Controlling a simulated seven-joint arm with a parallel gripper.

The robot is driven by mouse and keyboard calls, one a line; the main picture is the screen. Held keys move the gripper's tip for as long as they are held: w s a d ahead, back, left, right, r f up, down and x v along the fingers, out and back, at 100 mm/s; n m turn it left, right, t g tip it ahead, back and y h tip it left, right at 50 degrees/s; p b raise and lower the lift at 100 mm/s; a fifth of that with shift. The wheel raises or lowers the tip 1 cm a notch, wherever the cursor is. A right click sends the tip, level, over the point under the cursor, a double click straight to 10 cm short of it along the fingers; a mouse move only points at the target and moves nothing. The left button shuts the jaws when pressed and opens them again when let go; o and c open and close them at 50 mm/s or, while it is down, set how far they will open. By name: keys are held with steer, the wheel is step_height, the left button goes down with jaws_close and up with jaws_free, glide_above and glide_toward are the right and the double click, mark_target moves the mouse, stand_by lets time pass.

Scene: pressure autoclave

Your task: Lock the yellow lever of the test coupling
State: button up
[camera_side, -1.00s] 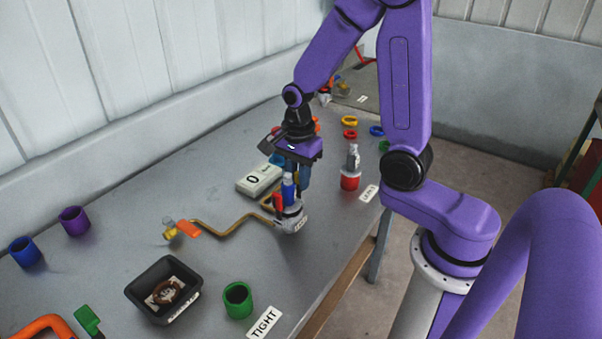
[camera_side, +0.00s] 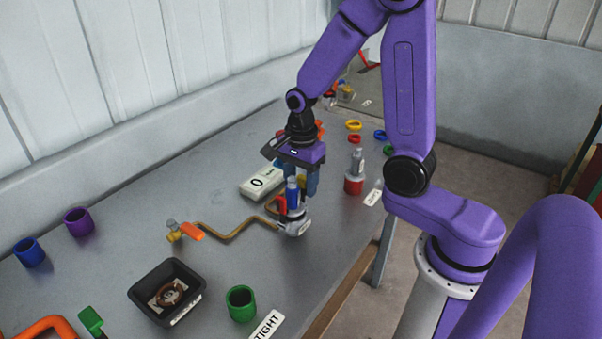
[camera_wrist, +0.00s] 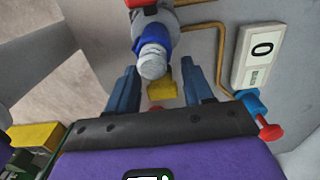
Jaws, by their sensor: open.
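The test coupling (camera_side: 292,191) stands upright on a round grey base (camera_side: 294,222) on the bench. It has a blue body, a grey cap and a red-orange part at its left. In the wrist view the coupling (camera_wrist: 152,52) shows at top centre. Its yellow lever (camera_wrist: 163,89) sticks out toward my gripper, between the two blue fingers; a small bit of yellow also shows in the side view (camera_side: 302,182). My gripper (camera_wrist: 160,73) is open, pointing down beside the coupling, with a finger on each side of the lever. I cannot tell whether either finger touches it.
A gauge box (camera_side: 262,183) reading 0 lies behind the coupling. A brass pipe (camera_side: 232,233) runs left to a valve with an orange handle (camera_side: 192,231). A red-based fitting (camera_side: 354,183) stands to the right. A black tray (camera_side: 140,296) and green cup (camera_side: 241,303) are in front.

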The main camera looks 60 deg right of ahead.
mark_target(301, 198)
step_height(301, 198, up, 17)
steer(key=shift+r, duration=0.2)
stand_by(0.4)
steer(key=s+a+f+n, duration=0.2)
steer(key=s+f+n, duration=0.3)
steer(key=s+n, duration=0.5)
steer(key=s+a+f+n, duration=0.3)
steer(key=s+n, duration=0.6)
steer(key=n, duration=1.1)
step_height(301, 198, down, 2)
steer(key=shift+s+a+f+n, duration=0.1)
steer(key=shift+s+a+n, duration=0.15)
steer(key=shift+s+n, duration=0.1)
